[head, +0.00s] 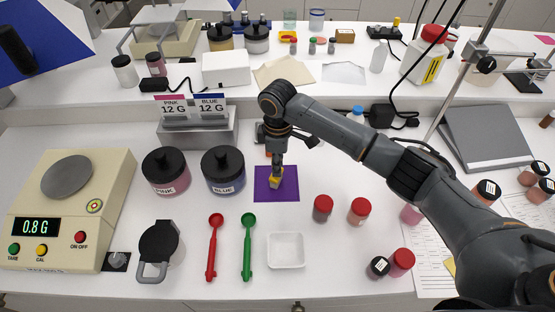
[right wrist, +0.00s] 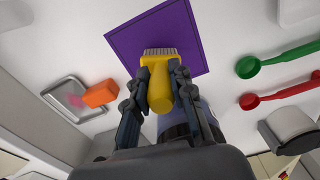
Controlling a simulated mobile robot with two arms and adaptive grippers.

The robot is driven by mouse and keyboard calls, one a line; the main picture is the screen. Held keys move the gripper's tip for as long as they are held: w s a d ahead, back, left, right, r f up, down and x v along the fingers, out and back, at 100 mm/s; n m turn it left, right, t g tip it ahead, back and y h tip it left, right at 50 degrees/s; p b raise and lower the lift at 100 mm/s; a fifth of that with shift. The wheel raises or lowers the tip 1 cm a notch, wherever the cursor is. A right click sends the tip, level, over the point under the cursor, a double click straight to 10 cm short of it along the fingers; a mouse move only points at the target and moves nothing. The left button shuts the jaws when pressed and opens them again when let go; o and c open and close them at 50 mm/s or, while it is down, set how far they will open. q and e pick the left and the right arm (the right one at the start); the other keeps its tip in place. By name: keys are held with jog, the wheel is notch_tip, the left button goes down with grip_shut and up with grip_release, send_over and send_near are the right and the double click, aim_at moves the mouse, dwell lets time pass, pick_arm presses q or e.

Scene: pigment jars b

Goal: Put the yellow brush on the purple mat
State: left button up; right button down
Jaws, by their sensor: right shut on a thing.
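My right gripper (head: 277,174) is shut on the yellow brush (head: 275,183), just over the middle of the purple mat (head: 290,189). In the right wrist view, the fingers (right wrist: 160,76) pinch the brush (right wrist: 160,95) from both sides at its handle. The brush's pale bristles lie over the purple mat (right wrist: 130,42) in that view. I cannot tell whether the brush touches the mat. My left gripper is not in view.
The blue jar (head: 223,172) stands close left of the mat, with the pink jar (head: 166,172) beyond it. A green spoon (head: 248,245) and a white weighing dish (head: 286,251) lie in front. Red-capped vials (head: 323,208) stand to the right. An orange block (right wrist: 101,93) is near.

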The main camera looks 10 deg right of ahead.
jog(key=shift+f, duration=0.1)
jog(key=c, duration=1.2)
grip_release()
jog(key=shift+o, duration=0.2)
jog(key=shift+r, duration=0.45)
notch_tip(320, 180, up, 10)
jog(key=b, duration=0.3)
jog(key=shift+r, duration=0.65)
